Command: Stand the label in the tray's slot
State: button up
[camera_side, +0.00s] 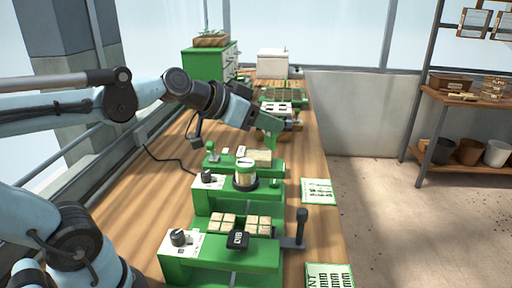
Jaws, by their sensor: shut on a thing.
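My gripper (262,125) is in the middle of the view, at the end of the pale blue arm, above the far part of the bench. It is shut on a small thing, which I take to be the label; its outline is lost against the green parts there. A seed tray (283,95) with dark cells lies on the green equipment behind the gripper. The slot is too small to make out. I cannot tell whether the held thing touches anything.
Green stations with black knobs (179,237) and tan blocks (240,223) stand along the wooden bench (310,160). A black lever (301,225) rises at the near right. A green cabinet (205,65) and a white box (271,64) stand at the back. Printed cards (318,191) lie along the right edge.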

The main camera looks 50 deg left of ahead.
aim_at(268, 137)
jog(key=shift+s+f+n+y, duration=0.25)
jog(key=shift+f+n+y, duration=0.3)
jog(key=shift+f, duration=0.25)
jog(key=shift+s+f+n+y, duration=0.25)
jog(key=shift+f+n+y, duration=0.25)
jog(key=shift+f, duration=0.3)
jog(key=shift+r, duration=0.45)
jog(key=w+a+r+m+h, duration=0.3)
jog(key=w+a+r, duration=0.2)
jog(key=w+a, duration=0.4)
jog(key=w+a+f+m+g+h, duration=0.1)
jog(key=a+m+g+h, duration=0.15)
jog(key=a, duration=0.55)
jog(key=w+a+m+g+h, duration=0.1)
jog(key=a+m+h, duration=0.25)
jog(key=a, duration=0.55)
notch_tip(268, 137, down, 13)
jog(key=shift+d+f, duration=0.15)
jog(key=shift+d, duration=0.05)
jog(key=shift+y, duration=0.25)
